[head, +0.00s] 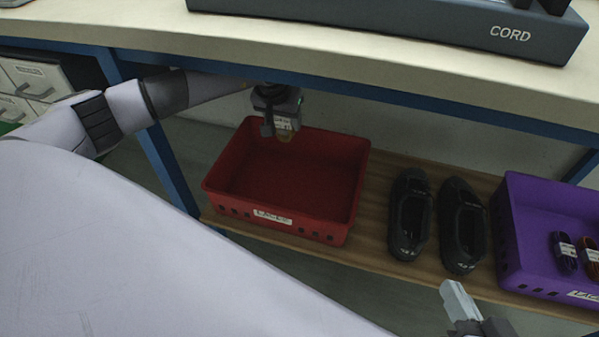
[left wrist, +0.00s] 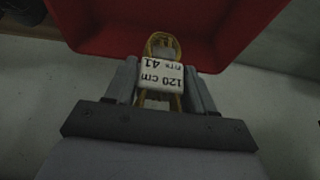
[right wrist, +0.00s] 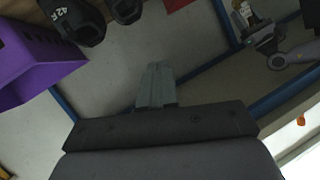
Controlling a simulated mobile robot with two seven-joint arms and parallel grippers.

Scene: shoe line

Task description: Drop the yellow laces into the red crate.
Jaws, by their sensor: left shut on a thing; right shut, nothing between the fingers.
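The red crate (head: 255,216) stands on the low wooden shelf under the bench, with a "LACES" label on its front. It looks empty inside. My left gripper (head: 284,128) is at the crate's back edge, above its opening, and is shut on the yellow laces (head: 286,137). In the left wrist view the yellow laces (left wrist: 162,45) are a bundle with a white band reading "120 cm" and "41", between the fingers. The red crate (left wrist: 240,22) lies beyond them there. My right gripper (head: 455,296) is shut and empty, in front of the shelf; its closed fingers (right wrist: 156,85) show in the right wrist view.
A pair of black shoes (head: 411,215) stands on the shelf right of the crate. A purple crate (head: 515,235) with dark lace bundles is further right. The bench top (head: 330,50) overhangs the shelf, with a blue leg (head: 170,170) left of the crate.

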